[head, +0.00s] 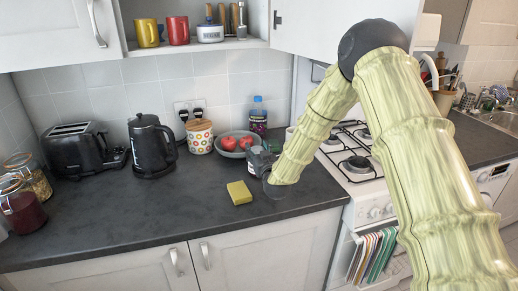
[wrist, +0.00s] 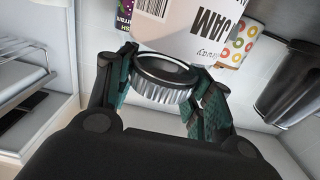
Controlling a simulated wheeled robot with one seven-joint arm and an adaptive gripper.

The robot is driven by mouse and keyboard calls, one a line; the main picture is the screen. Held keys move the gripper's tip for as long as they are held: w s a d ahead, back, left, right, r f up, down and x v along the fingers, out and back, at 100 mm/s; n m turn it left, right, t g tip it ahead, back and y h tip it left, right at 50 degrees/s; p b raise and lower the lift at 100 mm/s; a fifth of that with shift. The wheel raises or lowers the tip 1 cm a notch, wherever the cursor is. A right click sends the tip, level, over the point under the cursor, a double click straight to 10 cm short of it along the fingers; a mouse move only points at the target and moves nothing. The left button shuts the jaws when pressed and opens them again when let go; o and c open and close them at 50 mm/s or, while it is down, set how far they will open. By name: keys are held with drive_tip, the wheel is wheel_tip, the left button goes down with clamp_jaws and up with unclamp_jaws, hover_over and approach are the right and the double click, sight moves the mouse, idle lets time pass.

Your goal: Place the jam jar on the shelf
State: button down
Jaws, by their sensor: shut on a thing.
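The jam jar (wrist: 190,32) has a white label with "JAM" on it and a ridged metal lid (wrist: 168,84). In the wrist view it appears upside down, with its lid between my two fingers. My gripper (wrist: 163,85) is shut on the jar at the lid end. I cannot tell whether the jar touches the counter.
The shelf holds a yellow mug (head: 147,33), a red mug (head: 178,30), a sugar pot (head: 210,33) and utensils. A fruit bowl (head: 228,152), bottle (head: 258,117), patterned canister (head: 200,137), kettle (head: 152,147) and sponge (head: 239,192) stand or lie on the counter. The stove (head: 350,170) is right.

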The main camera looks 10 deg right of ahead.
drive_tip(key=shift+r, duration=0.1)
drive_tip(key=shift+a+f, duration=0.15)
drive_tip(key=shift+f, duration=0.15)
drive_tip(key=c, duration=0.6)
unclamp_jaws()
drive_tip(key=shift+r, duration=0.1)
